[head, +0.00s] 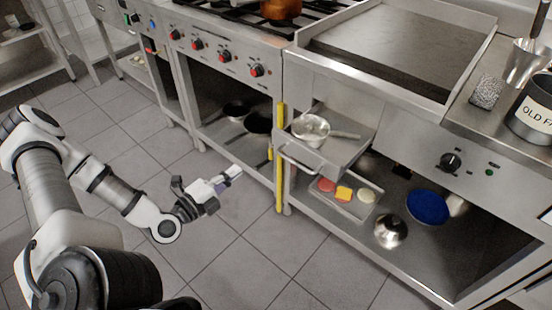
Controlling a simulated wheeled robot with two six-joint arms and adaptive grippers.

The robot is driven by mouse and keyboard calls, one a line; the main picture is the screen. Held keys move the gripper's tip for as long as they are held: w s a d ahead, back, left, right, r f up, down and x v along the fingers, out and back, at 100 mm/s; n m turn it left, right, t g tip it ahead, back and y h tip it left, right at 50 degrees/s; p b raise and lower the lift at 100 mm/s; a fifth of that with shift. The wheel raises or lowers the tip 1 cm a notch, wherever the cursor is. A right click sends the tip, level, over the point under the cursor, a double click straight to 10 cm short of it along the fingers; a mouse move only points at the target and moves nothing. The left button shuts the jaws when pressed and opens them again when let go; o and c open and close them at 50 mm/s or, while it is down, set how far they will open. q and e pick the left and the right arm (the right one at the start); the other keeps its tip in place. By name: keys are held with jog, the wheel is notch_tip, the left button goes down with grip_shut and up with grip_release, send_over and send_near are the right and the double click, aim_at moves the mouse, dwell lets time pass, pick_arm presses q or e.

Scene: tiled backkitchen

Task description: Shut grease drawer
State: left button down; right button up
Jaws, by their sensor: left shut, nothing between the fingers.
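The grease drawer (336,158) is a steel drawer under the flat griddle (376,46). It is pulled out from the unit, with a bar handle (297,160) on its front. A round metal bowl or strainer with a handle (311,129) sits in the drawer. My left gripper (236,172) is shut and empty, left of the drawer front and apart from its handle. My right gripper is not in view.
A yellow vertical strip (280,150) marks the post between the stove and the griddle unit. On the shelf below are a tray of colored items (345,204), a metal bowl (391,231) and a blue plate (428,206). Tiled floor (235,250) lies clear in front.

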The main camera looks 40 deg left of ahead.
pick_arm(q)
jog(key=w+b, duration=0.2)
jog(key=w, duration=0.2)
jog(key=w+d+b, duration=0.1)
jog(key=w+b, duration=0.2)
jog(key=w, duration=0.1)
jog(key=w+b, duration=0.3)
jog(key=w, duration=0.1)
jog(key=shift+w+d+r, duration=0.1)
jog(key=shift+d+r, duration=0.05)
jog(key=shift+d, duration=0.05)
jog(key=shift+w+b, duration=0.35)
jog(key=shift+w+r, duration=0.1)
jog(key=shift+r, duration=0.1)
jog(key=shift+w+f+b, duration=0.15)
jog(key=shift+w+b, duration=0.15)
jog(key=shift+w, duration=0.15)
jog(key=b, duration=0.4)
send_near(310, 112)
jog(key=w, duration=0.3)
jog(key=w+b, duration=0.1)
jog(key=w, duration=0.2)
jog(key=w+d, duration=0.1)
jog(key=w, duration=0.2)
jog(key=shift+d, duration=0.1)
jog(key=shift+r+b, duration=0.3)
jog(key=shift+r, duration=0.1)
